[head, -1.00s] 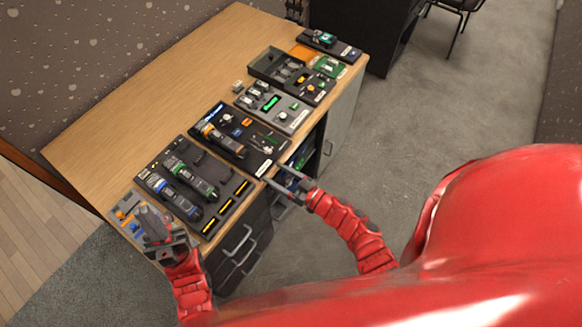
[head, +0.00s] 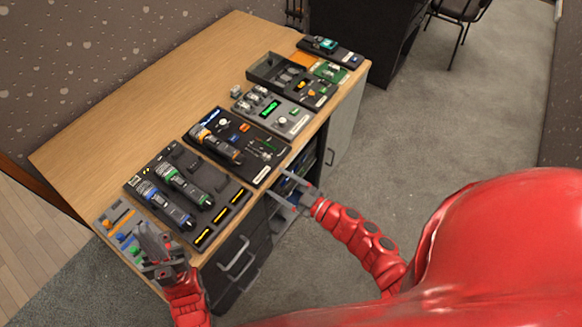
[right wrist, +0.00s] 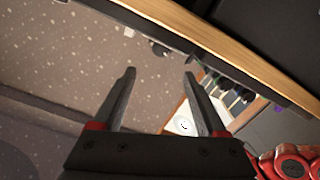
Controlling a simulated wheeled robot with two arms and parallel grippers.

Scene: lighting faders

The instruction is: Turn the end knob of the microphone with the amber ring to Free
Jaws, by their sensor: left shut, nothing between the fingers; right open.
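The microphone with the amber ring (head: 220,147) lies on a black panel (head: 262,176) near the middle of the desk's row of panels. Its end knob is too small to read. A green-ringed microphone (head: 187,186) and a blue-ringed one (head: 166,208) lie on the panel to its left. My left gripper (head: 149,238) is shut and empty, over the near left end of the desk. My right gripper (head: 279,183) is open and empty, just off the desk's front edge, to the right of and below the amber microphone. Its two fingers also show apart in the right wrist view (right wrist: 159,75).
A panel with a green display (head: 272,111), an open dark tray (head: 262,66) and a slider panel (head: 112,213) stand in the same row. The wooden desk top (head: 130,130) behind the panels is bare. Drawer handles (head: 236,252) stick out at the front.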

